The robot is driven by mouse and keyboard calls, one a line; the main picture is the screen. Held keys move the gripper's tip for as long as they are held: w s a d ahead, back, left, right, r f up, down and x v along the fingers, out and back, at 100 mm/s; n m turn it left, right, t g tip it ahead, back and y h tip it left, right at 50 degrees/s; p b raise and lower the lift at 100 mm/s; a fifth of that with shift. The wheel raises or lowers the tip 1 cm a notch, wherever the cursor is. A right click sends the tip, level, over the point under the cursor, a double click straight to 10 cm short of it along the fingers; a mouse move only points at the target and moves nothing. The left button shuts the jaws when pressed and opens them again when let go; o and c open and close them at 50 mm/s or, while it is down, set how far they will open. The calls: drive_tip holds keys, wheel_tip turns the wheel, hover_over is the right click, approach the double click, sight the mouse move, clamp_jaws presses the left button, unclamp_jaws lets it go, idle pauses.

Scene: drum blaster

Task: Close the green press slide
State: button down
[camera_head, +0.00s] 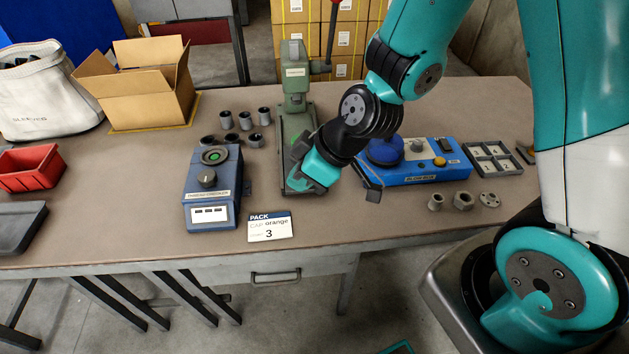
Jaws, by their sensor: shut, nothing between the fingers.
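The green press (294,75) stands near the back of the table, with a dark lever arm at its right side. My gripper (314,168) is above or beside the front part of this base, shut and empty. The gripper and wrist cover much of the base's front, so I cannot tell where the slide stands along it or whether my gripper touches it.
A blue control box (211,190) with a green button is left of the press base. A blue button unit (430,165), grey tray (492,158) and loose nuts (463,201) lie right. Several grey cups (246,120) stand left of the press.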

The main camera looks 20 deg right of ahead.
drive_tip(key=d+f+n+t+h+p, duration=0.3)
drive_tip(key=d+f, duration=0.5)
drive_tip(key=f, duration=0.2)
drive_tip(key=b+x, duration=0.5)
drive_tip(key=x, duration=0.5)
drive_tip(key=shift+w+a+f, duration=0.1)
drive_tip(key=shift+w+a, duration=0.1)
drive_tip(key=shift+w, duration=0.15)
drive_tip(key=w, duration=0.1)
drive_tip(key=w+d, duration=0.1)
drive_tip(key=w, duration=0.1)
drive_tip(key=shift+w+p, duration=0.1)
drive_tip(key=shift+p, duration=0.25)
drive_tip(key=shift+w+d, duration=0.15)
drive_tip(key=shift+w, duration=0.1)
